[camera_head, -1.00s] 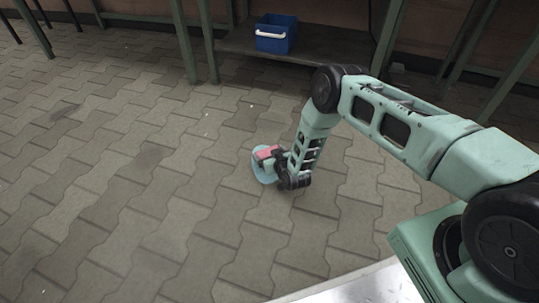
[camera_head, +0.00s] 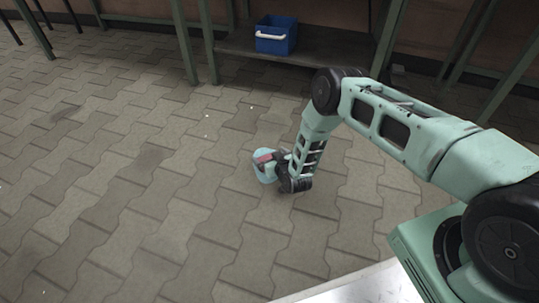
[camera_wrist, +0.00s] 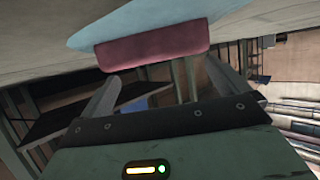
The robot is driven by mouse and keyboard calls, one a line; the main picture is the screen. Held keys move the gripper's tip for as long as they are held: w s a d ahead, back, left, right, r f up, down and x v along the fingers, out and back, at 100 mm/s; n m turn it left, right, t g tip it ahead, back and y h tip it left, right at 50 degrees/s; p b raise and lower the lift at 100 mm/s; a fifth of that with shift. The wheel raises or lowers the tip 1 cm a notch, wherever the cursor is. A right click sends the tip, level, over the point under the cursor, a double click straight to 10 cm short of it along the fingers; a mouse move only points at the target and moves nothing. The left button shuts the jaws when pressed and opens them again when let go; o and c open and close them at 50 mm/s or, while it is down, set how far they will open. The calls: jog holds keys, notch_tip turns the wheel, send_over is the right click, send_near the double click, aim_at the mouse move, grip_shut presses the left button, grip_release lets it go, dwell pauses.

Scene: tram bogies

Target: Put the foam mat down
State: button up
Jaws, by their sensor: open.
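The foam mat appears to be the light-blue flat piece (camera_head: 262,174) on the paving, with a pinkish-red part (camera_head: 264,156) over it; whether the two are joined is unclear. My gripper (camera_wrist: 162,82) is open. In the wrist view its two fingers stand wide apart, with the red part (camera_wrist: 153,48) beyond and between their tips. The blue piece (camera_wrist: 140,24) lies behind the red part, against the floor. In the head view my wrist and gripper cover part of both, and the fingertips are hard to make out. Contact with the fingers cannot be told.
A blue bin with a white handle (camera_head: 275,36) stands on a low shelf (camera_head: 330,47) under a green-legged bench at the back. The paved floor (camera_head: 120,190) to the left is clear. A pale surface (camera_head: 350,286) lies at the bottom.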

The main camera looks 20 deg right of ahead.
jog(key=p+v, duration=0.2)
jog(key=v, duration=0.3)
jog(key=p+v, duration=0.3)
jog(key=v, duration=0.3)
jog(key=shift+w+a+r+p, duration=0.1)
jog(key=shift+r+p, duration=0.15)
jog(key=shift+p, duration=0.05)
jog(key=w+a+r+n+g+y, duration=0.1)
jog(key=w+a+r+g, duration=0.1)
jog(key=a+r, duration=0.35)
jog(key=w+a+r+g+y, duration=0.1)
jog(key=w+a+r+g, duration=0.15)
jog(key=r, duration=0.55)
jog(key=s+a+r+n+g, duration=0.1)
jog(key=s+a+r, duration=0.25)
jog(key=r, duration=0.35)
jog(key=s+a+r+n+g, duration=0.1)
jog(key=s+a+r+g, duration=0.1)
jog(key=s+a+r, duration=0.3)
jog(key=s+d+r+n+g+h, duration=0.15)
jog(key=s+r+g, duration=0.25)
jog(key=s+r, duration=0.9)
jog(key=s+d+r+g+h, duration=0.1)
jog(key=s+d+r, duration=0.2)
jog(key=s, duration=0.4)
jog(key=s+d+r+n+g+h, duration=0.1)
jog(key=s+d+r, duration=0.2)
jog(key=s, duration=0.5)
jog(key=shift+d, duration=0.55)
jog(key=shift+r, duration=0.2)
